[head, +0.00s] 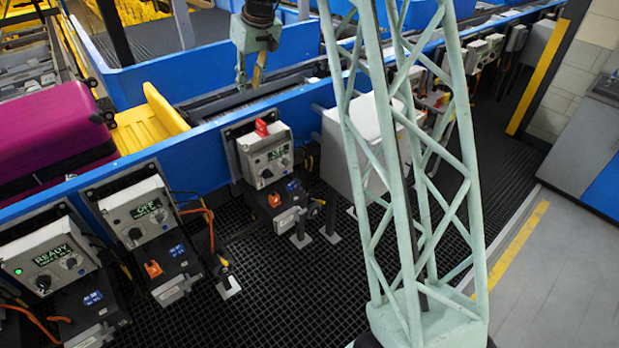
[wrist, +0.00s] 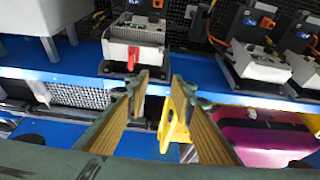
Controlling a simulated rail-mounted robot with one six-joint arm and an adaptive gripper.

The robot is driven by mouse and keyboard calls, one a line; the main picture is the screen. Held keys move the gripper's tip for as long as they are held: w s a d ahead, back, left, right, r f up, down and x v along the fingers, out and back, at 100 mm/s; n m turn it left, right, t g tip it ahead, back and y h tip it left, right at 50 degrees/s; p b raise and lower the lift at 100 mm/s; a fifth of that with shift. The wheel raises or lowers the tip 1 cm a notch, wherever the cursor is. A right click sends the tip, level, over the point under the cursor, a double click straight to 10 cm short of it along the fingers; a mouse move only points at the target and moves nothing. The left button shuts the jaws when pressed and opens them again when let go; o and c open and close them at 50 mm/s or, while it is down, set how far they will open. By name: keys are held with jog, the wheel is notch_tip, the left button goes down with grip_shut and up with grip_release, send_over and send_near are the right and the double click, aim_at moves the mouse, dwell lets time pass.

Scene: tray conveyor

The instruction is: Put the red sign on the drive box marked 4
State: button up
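The small red sign (head: 262,127) stands on the top edge of a grey drive box (head: 265,157), the rightmost of three boxes with displays. It also shows in the wrist view (wrist: 133,58), on that box's near edge. Left of it in the head view are a drive box reading OFF (head: 138,208) and one reading READY (head: 48,258) with a green light. The blue number labels are too small to read surely, so I cannot tell which box is 4. My gripper (wrist: 159,79) is open and empty. In the head view my gripper (head: 258,72) hangs above and behind the sign, apart from it.
A blue conveyor rail (head: 206,150) runs behind the boxes. A magenta suitcase (head: 55,135) and a yellow tray (head: 150,118) lie on the conveyor. A pale box (head: 340,150) stands right of the sign's box. Orange cables hang between boxes. Black grating (head: 270,290) in front is clear.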

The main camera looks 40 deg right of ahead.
jog(key=s+a+r, duration=0.8)
jog(key=s+r, duration=0.2)
jog(key=s, duration=0.2)
jog(key=s+a+r, duration=0.3)
jog(key=s, duration=0.7)
jog(key=s+a+r, duration=0.3)
jog(key=s+a, duration=0.1)
jog(key=s, duration=0.6)
jog(key=s+a+r, duration=0.3)
jog(key=s+r, duration=0.1)
jog(key=s, duration=0.6)
jog(key=s+a+f, duration=0.1)
jog(key=s+f, duration=0.1)
jog(key=s, duration=0.8)
jog(key=s+a+f, duration=0.2)
jog(key=s, duration=0.9)
notch_tip(320, 180, down, 16)
jog(key=b, duration=1.5)
jog(key=shift+w+d+f+m+b, duration=0.2)
jog(key=shift+w+m+b, duration=0.1)
jog(key=shift+m+b, duration=0.1)
jog(key=shift+r, duration=0.1)
